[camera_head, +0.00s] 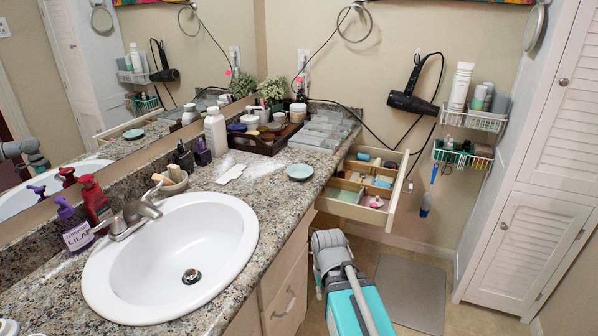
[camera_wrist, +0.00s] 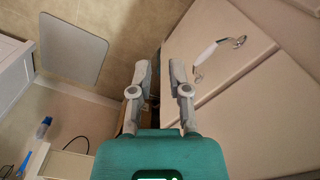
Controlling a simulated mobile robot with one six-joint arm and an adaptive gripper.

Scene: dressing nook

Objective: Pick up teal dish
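The teal dish (camera_head: 300,171) is a small, round, pale teal dish. It sits on the granite counter to the right of the sink, near the front edge, and looks empty. It does not show in the wrist view. My gripper (camera_wrist: 160,78) shows in the wrist view with its two grey fingers apart and nothing visible between them. It is in front of the cabinet fronts, away from the dish. In the head view my teal arm is low, in front of the counter, and my fingertips cannot be made out.
The open drawer (camera_head: 362,186) with small items juts out to the right of the dish. A dark tray (camera_head: 264,140) with bottles and clear organizers (camera_head: 326,130) stand behind it. A white sink (camera_head: 175,255) lies left. The floor mat (camera_wrist: 72,46) is clear.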

